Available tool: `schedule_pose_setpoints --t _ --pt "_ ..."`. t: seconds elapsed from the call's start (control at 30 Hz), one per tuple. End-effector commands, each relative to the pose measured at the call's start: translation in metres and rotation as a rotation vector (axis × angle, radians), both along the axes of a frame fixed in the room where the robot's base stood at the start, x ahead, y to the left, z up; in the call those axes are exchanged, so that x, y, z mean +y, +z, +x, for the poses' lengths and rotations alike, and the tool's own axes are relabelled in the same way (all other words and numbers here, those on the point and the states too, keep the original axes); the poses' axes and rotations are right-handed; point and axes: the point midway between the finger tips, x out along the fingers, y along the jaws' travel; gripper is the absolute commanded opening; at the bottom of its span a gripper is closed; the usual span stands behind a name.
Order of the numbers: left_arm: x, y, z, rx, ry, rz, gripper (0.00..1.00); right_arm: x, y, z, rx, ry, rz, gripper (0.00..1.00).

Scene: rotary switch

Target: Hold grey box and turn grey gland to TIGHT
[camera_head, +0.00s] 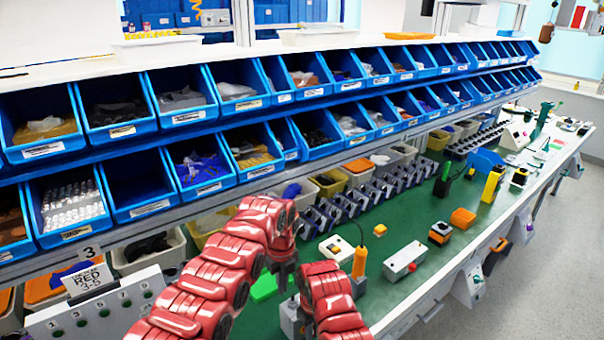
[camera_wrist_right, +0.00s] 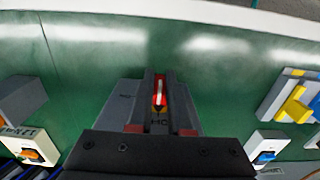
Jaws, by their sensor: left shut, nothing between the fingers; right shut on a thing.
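A grey box (camera_head: 293,318) stands on the green bench at the bottom middle of the head view, partly hidden by my right forearm. It also shows in the right wrist view (camera_wrist_right: 122,100), with faint lettering on its face. My right gripper (camera_wrist_right: 160,100) is over it, shut on a red knob with a white line (camera_wrist_right: 159,90). In the head view my right gripper is hidden behind its arm. My left gripper (camera_head: 285,278) points down just above the grey box, shut and empty; whether it touches the box cannot be told. No separate grey gland can be made out.
A green block (camera_head: 264,287) lies left. Blue bins line the rack behind.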

Motion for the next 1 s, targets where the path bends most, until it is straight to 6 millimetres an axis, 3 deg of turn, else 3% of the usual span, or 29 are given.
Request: schedule_pose_setpoints --t 0.23,1.0 --pt "-0.001 -0.023 0.0 0.001 -0.002 0.0 0.0 0.0 0.001 0.0 -0.001 0.0 0.001 0.0" --pt "-0.004 -0.023 -0.002 0.0 0.0 0.0 0.0 0.0 0.001 0.001 -0.002 0.0 0.0 0.0"
